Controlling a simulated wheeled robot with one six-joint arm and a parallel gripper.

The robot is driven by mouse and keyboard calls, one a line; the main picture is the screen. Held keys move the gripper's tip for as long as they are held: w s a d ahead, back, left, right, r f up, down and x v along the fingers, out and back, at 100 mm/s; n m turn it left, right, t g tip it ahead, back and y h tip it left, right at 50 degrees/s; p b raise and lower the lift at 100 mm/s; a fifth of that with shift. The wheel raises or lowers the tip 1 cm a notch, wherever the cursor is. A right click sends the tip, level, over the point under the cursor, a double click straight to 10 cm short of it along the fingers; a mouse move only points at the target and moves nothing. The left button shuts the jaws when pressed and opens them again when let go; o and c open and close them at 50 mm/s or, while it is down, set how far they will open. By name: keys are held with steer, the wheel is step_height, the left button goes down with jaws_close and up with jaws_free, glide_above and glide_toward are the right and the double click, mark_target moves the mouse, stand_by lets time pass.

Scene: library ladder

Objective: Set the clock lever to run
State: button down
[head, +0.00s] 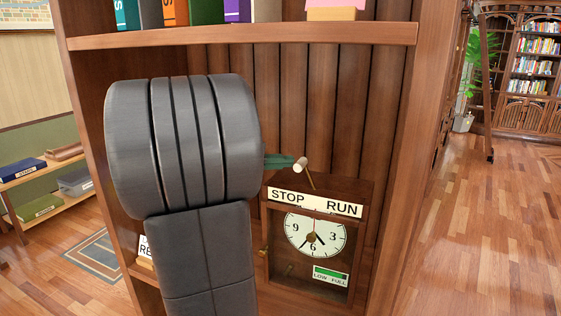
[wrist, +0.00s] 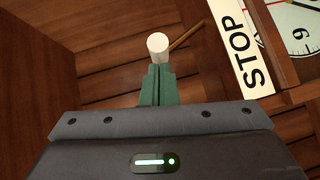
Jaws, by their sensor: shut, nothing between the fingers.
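The wooden clock (head: 348,245) stands on a shelf, with a white dial (head: 330,228) and a STOP/RUN label strip (head: 325,205) along its top. Its lever is a thin brass rod with a white knob (head: 300,164), leaning left toward the STOP side. My gripper (head: 289,161) is shut and empty, its green fingertips at the left of the knob. In the wrist view the green fingers (wrist: 157,70) end right by the white knob (wrist: 157,45), and the brass rod runs off to its upper right. I cannot tell whether they touch.
The clock sits inside a bookcase with an upper shelf (head: 240,36) above and a wooden side panel (head: 404,160) to its right. My arm hides the left of the bay. A small card (head: 145,247) shows partly behind it. Open floor (head: 480,220) lies to the right.

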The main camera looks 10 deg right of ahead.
steer(key=s+d+r+m+t+y+b, duration=0.1)
steer(key=s+d+r+m+y+b, duration=0.2)
steer(key=s+d+m+y+b, duration=0.1)
steer(key=shift+d+y, duration=0.8)
steer(key=shift+d, duration=0.15)
steer(key=shift+r+p, duration=0.5)
steer(key=shift+r, duration=0.25)
steer(key=shift+r, duration=0.1)
